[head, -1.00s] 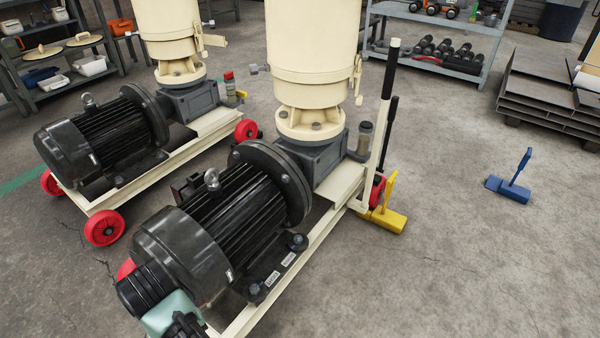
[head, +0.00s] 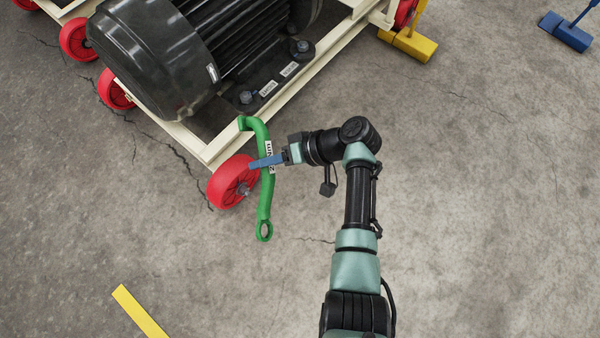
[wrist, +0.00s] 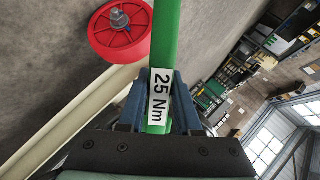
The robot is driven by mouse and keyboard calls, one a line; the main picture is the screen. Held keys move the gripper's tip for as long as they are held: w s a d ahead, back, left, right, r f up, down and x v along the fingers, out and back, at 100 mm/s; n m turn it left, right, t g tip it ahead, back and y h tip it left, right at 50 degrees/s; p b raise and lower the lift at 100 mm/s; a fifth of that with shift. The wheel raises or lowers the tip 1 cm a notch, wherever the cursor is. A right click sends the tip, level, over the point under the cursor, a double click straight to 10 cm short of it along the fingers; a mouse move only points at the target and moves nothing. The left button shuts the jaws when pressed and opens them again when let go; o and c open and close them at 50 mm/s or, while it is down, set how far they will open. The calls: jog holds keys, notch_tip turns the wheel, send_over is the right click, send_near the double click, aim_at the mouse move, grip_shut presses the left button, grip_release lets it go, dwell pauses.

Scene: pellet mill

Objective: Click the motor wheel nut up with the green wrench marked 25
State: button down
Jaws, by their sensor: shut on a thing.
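The green wrench (head: 264,205) is in my gripper (head: 258,162), whose blue fingers are shut on its shaft at the white label. In the wrist view the label on the green shaft (wrist: 165,30) reads 25 Nm, between the fingers (wrist: 160,100). In the head view one end of the wrench has a ring and the other end is bent toward the frame. The red motor-side wheel (head: 228,184) is just left of the wrench, with its metal nut (head: 243,188) at the hub. The wheel and nut (wrist: 118,19) show upper left in the wrist view, apart from the wrench.
The cream frame (head: 190,136) carries the black motor (head: 160,60) above the wheel. More red wheels (head: 115,90) stand to the left. A yellow chock (head: 410,44) and a blue one (head: 566,32) sit at the upper right.

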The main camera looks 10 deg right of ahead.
aim_at(261, 203)
jog(key=w+d+f+m+t+y+b, duration=0.1)
jog(key=w+d+f+m+t+b, duration=0.1)
jog(key=d+f+m+t+b, duration=0.4)
notch_tip(261, 203, down, 7)
jog(key=d+t+b, duration=0.2)
jog(key=t+b, duration=0.2)
jog(key=b, duration=0.1)
jog(key=shift+w+d+r, duration=0.15)
jog(key=shift+w+d, duration=0.1)
jog(key=shift+w, duration=0.15)
